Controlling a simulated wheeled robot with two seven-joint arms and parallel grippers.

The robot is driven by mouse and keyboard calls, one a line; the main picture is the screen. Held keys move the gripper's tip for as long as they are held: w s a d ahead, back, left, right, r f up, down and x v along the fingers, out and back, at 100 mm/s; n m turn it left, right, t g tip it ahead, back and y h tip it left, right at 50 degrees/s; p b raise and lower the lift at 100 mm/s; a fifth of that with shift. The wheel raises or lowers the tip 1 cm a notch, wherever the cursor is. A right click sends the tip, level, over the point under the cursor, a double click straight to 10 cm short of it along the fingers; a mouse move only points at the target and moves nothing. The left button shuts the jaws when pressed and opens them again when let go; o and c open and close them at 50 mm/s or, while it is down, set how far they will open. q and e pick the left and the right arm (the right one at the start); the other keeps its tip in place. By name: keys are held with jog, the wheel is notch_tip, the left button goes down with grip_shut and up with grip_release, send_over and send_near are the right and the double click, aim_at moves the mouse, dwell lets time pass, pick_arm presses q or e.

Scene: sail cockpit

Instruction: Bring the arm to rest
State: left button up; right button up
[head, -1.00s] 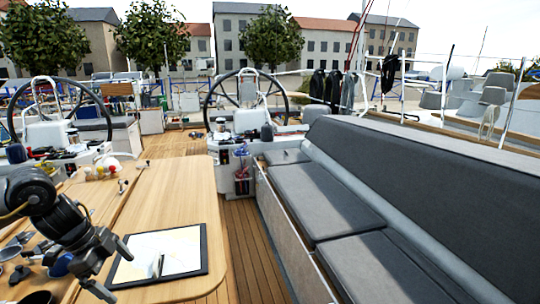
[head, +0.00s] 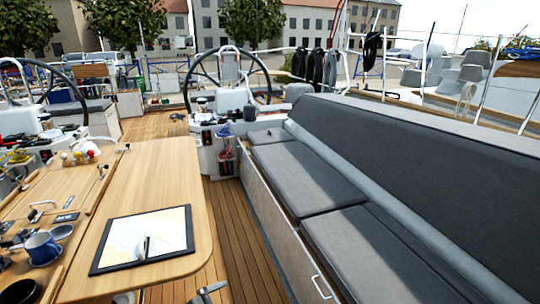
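Neither gripper shows clearly in the head view now. No arm stands over the wooden table (head: 165,180). A blue mug (head: 40,249) stands on the table's left side. A small grey and dark piece (head: 208,292) shows at the bottom edge, cut off by the frame; I cannot tell what it is.
A long grey cushioned bench (head: 340,235) runs along the right. Bare teak floor (head: 238,225) lies between table and bench. A steering wheel (head: 187,95) stands behind the table.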

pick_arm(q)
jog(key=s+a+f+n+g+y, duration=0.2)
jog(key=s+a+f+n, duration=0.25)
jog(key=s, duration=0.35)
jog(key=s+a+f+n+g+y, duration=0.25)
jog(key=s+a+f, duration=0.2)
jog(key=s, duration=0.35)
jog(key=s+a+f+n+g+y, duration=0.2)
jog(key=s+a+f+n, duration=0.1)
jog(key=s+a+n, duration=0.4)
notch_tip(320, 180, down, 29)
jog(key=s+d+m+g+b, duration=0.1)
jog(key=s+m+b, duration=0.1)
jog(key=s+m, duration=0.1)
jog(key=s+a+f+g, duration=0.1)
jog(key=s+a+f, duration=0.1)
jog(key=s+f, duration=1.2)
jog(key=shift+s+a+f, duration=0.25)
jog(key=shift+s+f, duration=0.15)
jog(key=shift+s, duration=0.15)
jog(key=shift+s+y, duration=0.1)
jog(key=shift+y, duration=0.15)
